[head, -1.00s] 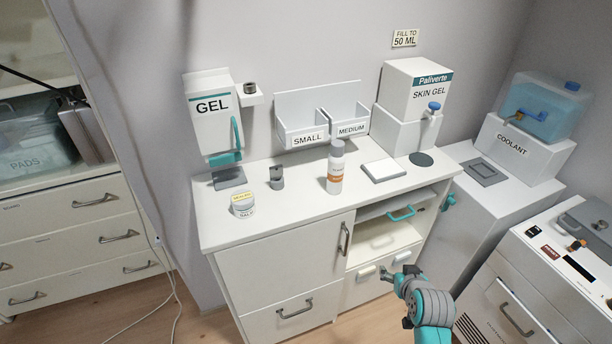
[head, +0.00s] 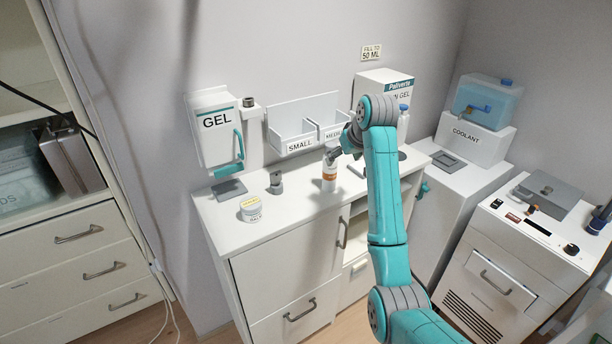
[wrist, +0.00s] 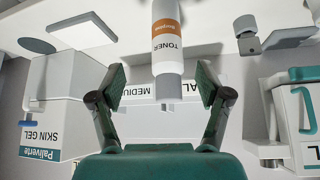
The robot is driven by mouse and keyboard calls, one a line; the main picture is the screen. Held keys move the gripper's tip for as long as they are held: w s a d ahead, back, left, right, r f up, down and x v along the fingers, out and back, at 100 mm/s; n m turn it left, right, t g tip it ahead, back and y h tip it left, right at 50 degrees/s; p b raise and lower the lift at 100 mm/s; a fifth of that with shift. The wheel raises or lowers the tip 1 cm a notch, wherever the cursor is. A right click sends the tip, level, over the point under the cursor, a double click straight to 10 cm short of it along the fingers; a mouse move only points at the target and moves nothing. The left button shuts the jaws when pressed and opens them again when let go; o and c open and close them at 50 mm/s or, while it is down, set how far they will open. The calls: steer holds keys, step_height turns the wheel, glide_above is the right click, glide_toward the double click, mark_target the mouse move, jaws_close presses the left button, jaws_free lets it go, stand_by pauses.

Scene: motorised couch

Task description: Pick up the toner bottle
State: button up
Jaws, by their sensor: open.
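The toner bottle (head: 329,180) is white with an orange band and a grey cap, standing upright on the white cabinet top. In the wrist view, which is upside down, the bottle (wrist: 168,45) shows its TONER label, with its cap pointing down the picture. My gripper (head: 333,156) is at the height of the bottle's top in the head view. In the wrist view my gripper (wrist: 162,78) is open, with one finger on each side of the cap in the picture and a gap on both sides. Whether the fingertips reach past the cap is unclear.
A balm jar (head: 252,210) and a small grey holder (head: 276,183) stand left of the bottle. The GEL dispenser (head: 216,128) and the SMALL/MEDIUM bin (head: 291,133) are behind. A flat white pad (wrist: 96,28) and the skin gel dispenser (wrist: 50,110) are on the other side.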

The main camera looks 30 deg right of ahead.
mark_target(330, 168)
steer(key=shift+w+f, duration=1.5)
steer(key=shift+w, duration=0.15)
steer(key=shift+w+f, duration=1.45)
steer(key=shift+w, duration=0.15)
steer(key=c, duration=1.4)
steer(key=shift+o, duration=0.2)
steer(key=shift+r, duration=0.15)
